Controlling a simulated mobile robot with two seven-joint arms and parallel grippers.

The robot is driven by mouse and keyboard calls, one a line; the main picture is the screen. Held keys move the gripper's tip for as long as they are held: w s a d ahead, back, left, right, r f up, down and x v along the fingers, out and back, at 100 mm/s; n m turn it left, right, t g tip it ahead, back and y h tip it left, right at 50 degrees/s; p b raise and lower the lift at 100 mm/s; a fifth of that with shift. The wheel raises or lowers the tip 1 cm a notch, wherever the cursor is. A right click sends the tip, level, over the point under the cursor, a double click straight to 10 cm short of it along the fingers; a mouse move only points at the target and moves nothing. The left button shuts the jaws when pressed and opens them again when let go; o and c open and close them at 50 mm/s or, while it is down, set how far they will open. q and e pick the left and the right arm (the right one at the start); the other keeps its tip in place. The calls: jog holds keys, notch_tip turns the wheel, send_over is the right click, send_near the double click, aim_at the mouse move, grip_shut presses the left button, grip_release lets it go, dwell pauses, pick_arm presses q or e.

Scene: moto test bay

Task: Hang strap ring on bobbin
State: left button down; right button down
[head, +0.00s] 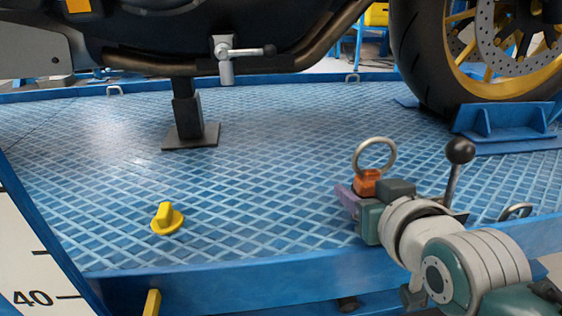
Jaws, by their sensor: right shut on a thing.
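My right gripper (371,190) reaches in from the lower right, over the near right part of the blue platform. It is shut on the strap ring (374,143), a metal ring standing upright out of an orange block (367,182) between the fingers. The ring is clear of everything else. A purple piece (346,198) shows at the left side of the jaws. I cannot make out with certainty which part is the bobbin. My left gripper is not in view.
The blue platform (260,190) carries a motorcycle with a wheel (430,60) in a blue chock (505,125). A grey lever clamp (226,62) and a black prop (188,110) sit under the bike. A yellow knob (167,219) stands near left. A black-knobbed lever (455,165) rises beside my arm.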

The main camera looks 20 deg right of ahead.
jog(key=shift+f, duration=0.35)
jog(key=shift+c, duration=2)
grip_release()
